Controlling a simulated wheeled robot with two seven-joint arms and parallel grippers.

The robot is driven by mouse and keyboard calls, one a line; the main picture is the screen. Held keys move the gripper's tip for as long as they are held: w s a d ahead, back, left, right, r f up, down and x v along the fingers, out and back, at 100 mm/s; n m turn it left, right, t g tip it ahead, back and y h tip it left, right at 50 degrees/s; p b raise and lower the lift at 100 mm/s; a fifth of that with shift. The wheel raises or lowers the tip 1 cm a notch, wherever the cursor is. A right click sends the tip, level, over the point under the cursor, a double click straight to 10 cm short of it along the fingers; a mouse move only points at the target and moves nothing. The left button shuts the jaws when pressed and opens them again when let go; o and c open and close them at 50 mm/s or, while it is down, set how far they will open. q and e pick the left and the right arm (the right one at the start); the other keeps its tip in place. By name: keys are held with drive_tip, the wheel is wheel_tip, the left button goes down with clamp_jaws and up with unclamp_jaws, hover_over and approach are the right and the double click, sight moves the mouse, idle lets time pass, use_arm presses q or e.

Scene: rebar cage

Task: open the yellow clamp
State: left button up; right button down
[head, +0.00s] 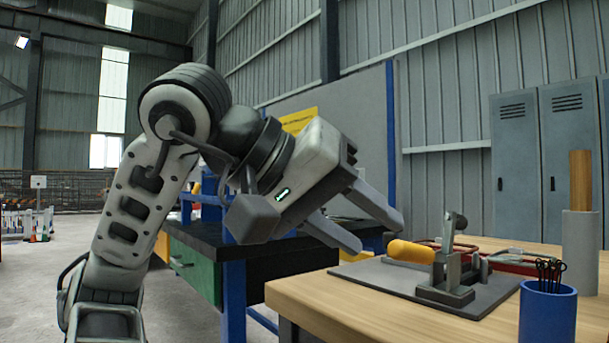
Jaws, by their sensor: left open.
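The yellow clamp shows a yellow handle (411,252) lying low to the left and a grey metal body (448,277). It stands on a dark grey plate (375,281) on the wooden table. My left gripper (382,232) is open and empty, with its fingers spread. In the picture it is just up and left of the yellow handle, apart from it. How far it is in depth, I cannot tell. My right gripper is not in view.
A blue cup (547,315) with black tools and a grey cylinder (580,246) holding a wooden block stand at the right. Red-handled things lie behind the clamp. The wooden table's (325,306) front left is clear. A dark workbench (265,256) stands behind my left arm.

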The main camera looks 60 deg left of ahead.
use_arm(q)
drive_tip(key=p+v, duration=0.1)
drive_tip(key=v, duration=0.7)
drive_tip(key=shift+p, duration=0.4)
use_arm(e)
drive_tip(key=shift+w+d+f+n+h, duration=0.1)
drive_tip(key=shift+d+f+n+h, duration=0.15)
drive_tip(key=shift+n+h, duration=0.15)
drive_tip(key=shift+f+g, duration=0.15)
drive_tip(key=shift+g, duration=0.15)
